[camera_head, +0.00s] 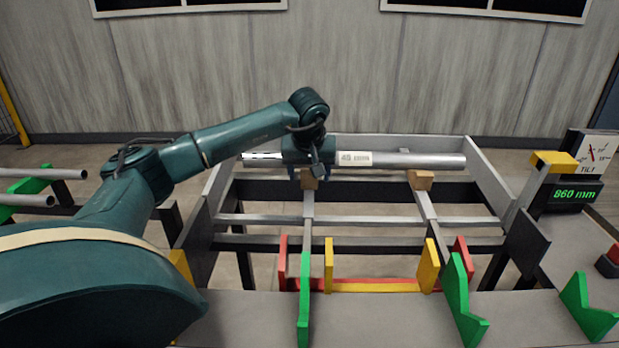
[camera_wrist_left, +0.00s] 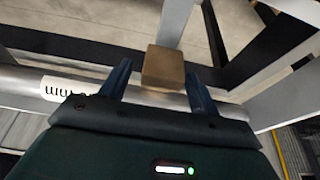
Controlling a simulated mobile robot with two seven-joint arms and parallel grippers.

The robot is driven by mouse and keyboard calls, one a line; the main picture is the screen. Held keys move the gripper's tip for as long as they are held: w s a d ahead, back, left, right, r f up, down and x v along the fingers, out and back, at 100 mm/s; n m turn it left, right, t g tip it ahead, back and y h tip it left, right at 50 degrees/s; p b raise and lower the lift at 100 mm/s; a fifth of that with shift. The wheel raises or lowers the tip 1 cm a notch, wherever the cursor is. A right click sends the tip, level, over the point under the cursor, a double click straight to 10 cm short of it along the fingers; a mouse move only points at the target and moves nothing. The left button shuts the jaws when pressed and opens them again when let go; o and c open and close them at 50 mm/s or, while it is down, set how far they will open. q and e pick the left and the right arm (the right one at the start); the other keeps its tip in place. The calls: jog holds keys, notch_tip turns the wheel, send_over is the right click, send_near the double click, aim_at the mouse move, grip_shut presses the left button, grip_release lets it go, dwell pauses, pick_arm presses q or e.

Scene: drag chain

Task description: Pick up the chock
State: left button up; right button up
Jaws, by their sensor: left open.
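A brown wooden chock (camera_head: 309,180) sits against the near side of a silver tube (camera_head: 435,160) on the rack's left rail. A second, similar chock (camera_head: 421,180) sits by the tube on the right rail. My left gripper (camera_head: 312,168) is over the tube at the left chock. In the left wrist view the left gripper (camera_wrist_left: 160,78) is open, with one blue finger on each side of the chock (camera_wrist_left: 163,68). Whether either finger touches it is hard to tell. The tube passes beneath the gripper. My right gripper is not in view.
A grey metal rack frame (camera_head: 485,180) surrounds the tube. Green (camera_head: 305,300), yellow (camera_head: 428,266) and red brackets stand nearer me. A tilt gauge with an "860 mm" display (camera_head: 576,194) stands at right. More tubes (camera_head: 45,174) lie at far left.

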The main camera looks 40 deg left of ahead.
pick_arm(q)
jog(key=shift+c, duration=0.3)
jog(key=c, duration=1)
